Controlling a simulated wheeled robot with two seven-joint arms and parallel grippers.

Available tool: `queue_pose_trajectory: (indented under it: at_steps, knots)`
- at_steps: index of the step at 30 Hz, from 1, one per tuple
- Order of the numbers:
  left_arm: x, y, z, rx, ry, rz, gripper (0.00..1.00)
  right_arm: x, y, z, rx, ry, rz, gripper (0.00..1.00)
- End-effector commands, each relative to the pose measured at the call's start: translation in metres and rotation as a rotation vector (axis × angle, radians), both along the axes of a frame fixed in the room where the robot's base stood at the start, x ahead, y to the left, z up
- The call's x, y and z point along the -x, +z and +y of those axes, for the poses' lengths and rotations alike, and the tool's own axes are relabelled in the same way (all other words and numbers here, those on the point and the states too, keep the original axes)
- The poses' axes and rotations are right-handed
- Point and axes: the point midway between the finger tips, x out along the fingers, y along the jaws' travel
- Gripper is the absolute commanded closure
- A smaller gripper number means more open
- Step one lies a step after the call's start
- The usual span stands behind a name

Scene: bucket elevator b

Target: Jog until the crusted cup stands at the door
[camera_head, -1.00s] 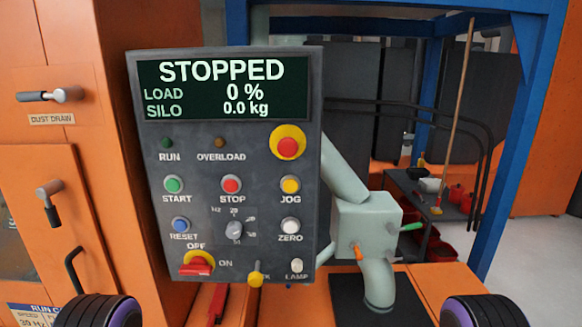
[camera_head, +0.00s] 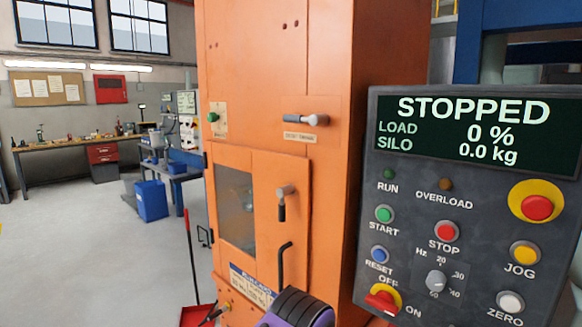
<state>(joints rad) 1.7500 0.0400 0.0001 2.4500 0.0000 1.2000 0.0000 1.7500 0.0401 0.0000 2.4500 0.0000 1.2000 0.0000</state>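The control panel (camera_head: 400,215) stands at the right, its screen reading STOPPED, LOAD 0 %, SILO 0.0 kg. The yellow JOG button (camera_head: 525,254) is at its right side. The orange elevator housing (camera_head: 270,85) fills the middle, with a windowed door (camera_head: 236,208) that is closed. Its latch handle (camera_head: 285,203) points down. Behind the glass only a dim shape shows; I cannot tell whether it is a cup or crusted. A purple and black part of my arm (camera_head: 298,308) shows at the bottom; no fingertips are visible.
A red long-handled dustpan (camera_head: 193,312) stands on the floor left of the housing. A blue bin (camera_head: 152,200) and a workbench (camera_head: 75,145) are further back. The grey floor at the left is mostly clear.

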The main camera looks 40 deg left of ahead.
Motion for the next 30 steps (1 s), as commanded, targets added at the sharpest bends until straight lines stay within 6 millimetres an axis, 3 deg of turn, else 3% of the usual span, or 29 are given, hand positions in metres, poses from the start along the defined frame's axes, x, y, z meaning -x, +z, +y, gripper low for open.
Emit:
queue_pose_trajectory:
  at_steps: [2, 3, 6, 30]
  knots:
    - [0.0000, 0.0000, 0.0000, 0.000, 0.000, 0.000, 0.61, 0.0000, 0.0000, 0.0000, 0.000, 0.000, 0.000, 1.00]
    - [0.0000, 0.0000, 0.0000, 0.000, 0.000, 0.000, 0.74, 0.0000, 0.0000, 0.0000, 0.000, 0.000, 0.000, 1.00]
    - [0.0000, 0.0000, 0.0000, 0.000, 0.000, 0.000, 1.00, 0.0000, 0.0000, 0.0000, 0.000, 0.000, 0.000, 1.00]
    - [0.0000, 0.0000, 0.0000, 0.000, 0.000, 0.000, 1.00, 0.0001, 0.0000, 0.0001, 0.000, 0.000, 0.000, 1.00]
